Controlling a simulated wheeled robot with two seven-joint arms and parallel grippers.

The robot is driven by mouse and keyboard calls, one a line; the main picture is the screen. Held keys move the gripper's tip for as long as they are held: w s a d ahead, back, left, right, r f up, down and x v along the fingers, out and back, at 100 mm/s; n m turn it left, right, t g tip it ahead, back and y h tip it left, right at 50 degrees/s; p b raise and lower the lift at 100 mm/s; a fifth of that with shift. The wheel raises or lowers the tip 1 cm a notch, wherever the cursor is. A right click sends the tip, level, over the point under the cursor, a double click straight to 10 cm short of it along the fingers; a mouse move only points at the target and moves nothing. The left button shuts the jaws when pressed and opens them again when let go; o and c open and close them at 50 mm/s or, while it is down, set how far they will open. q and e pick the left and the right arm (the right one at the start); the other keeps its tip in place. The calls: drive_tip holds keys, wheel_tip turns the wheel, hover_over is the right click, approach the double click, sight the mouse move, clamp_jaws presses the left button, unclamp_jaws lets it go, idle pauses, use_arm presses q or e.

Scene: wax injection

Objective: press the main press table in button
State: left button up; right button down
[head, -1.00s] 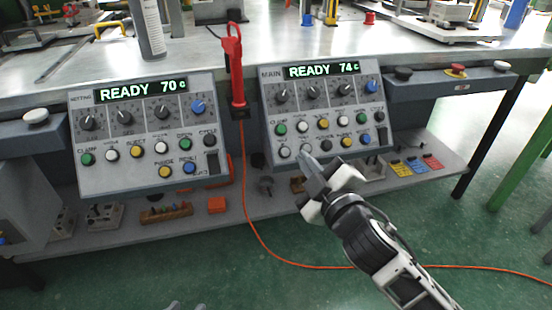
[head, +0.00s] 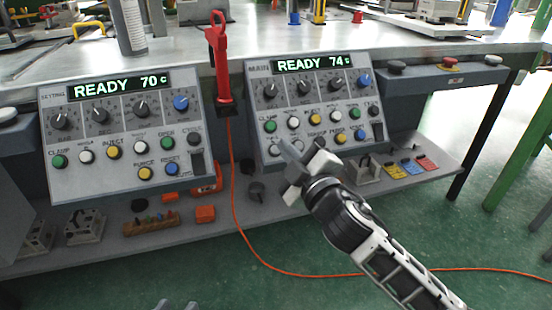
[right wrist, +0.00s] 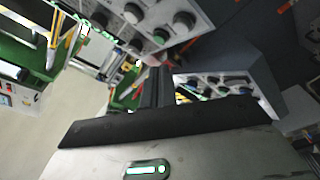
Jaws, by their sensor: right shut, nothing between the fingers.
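The main press panel (head: 325,95) is the right-hand grey control box in the head view, its display reading READY 74 C. Its buttons stand in two rows; a pale button (head: 277,150) is at the lower left end, and small labels there are too blurred to read. My right gripper (head: 286,148) is shut and empty, its tips in front of the lower left buttons and partly hiding them; contact cannot be told. In the right wrist view its fingers (right wrist: 156,88) point towards the panels. Only the tips of my left gripper (head: 176,304) show at the bottom edge.
The setting panel (head: 125,130), reading READY 70 C, stands to the left. A red-handled tool (head: 219,60) hangs between the panels, with an orange cable (head: 236,215) running to the floor. A lower shelf (head: 265,210) holds small parts. A red button (head: 449,64) is on the bench's right.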

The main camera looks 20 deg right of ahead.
sight(275, 150)
use_arm(q)
drive_tip(key=shift+w+d+r+n+t+h+b, duration=0.15)
drive_tip(key=shift+d+r+n+t+h+b, duration=0.25)
drive_tip(key=shift+b, duration=0.3)
use_arm(e)
drive_tip(key=shift+w+f, duration=1.25)
drive_tip(key=shift+w, duration=0.25)
drive_tip(key=shift+w, duration=0.1)
use_arm(q)
drive_tip(key=shift+f, duration=0.15)
use_arm(e)
drive_tip(key=shift+w+f, duration=0.25)
